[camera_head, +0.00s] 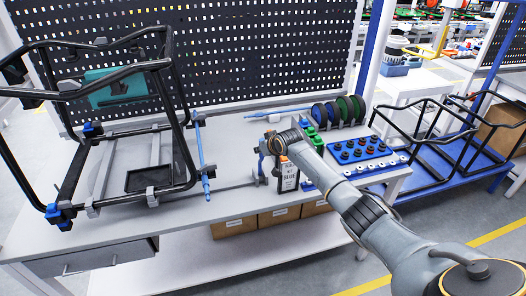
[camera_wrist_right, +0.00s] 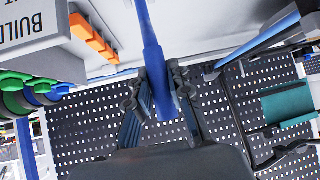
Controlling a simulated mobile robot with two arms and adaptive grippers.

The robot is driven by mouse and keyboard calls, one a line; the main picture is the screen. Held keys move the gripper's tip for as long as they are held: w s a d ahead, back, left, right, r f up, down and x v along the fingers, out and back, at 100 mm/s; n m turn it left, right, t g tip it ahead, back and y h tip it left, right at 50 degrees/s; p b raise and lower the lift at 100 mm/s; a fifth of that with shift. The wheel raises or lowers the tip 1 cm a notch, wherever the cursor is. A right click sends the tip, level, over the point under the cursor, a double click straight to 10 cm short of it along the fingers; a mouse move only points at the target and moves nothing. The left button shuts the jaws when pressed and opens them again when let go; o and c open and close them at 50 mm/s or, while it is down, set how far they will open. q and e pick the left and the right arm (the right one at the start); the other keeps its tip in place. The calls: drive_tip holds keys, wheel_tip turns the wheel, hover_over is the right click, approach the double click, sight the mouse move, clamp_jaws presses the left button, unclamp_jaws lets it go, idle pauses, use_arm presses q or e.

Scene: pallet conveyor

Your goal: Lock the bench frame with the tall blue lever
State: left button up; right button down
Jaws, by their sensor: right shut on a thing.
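The black tubular bench frame (camera_head: 70,185) stands on the left of the bench, with blue corner clamps. My right gripper (camera_head: 268,147) is to the right of the frame, over the middle of the bench. In the right wrist view, my right gripper (camera_wrist_right: 160,88) is shut on a long blue lever (camera_wrist_right: 151,38) that runs between its fingers. My left gripper is not in view.
A sign box (camera_head: 289,178) stands just right of my right gripper. A blue tray of black knobs (camera_head: 366,169) and dark reels (camera_head: 340,110) are further right. Another blue rod (camera_head: 275,113) lies behind. A perforated panel (camera_head: 230,50) closes off the back.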

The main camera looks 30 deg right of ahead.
drive_tip(key=shift+r, duration=0.15)
drive_tip(key=c, duration=1.3)
unclamp_jaws()
drive_tip(key=shift+w, duration=0.1)
drive_tip(key=shift+o, duration=0.5)
drive_tip(key=shift+w+f, duration=0.1)
drive_tip(key=shift+f, duration=0.1)
drive_tip(key=v, duration=1.2)
drive_tip(key=shift+d, duration=0.1)
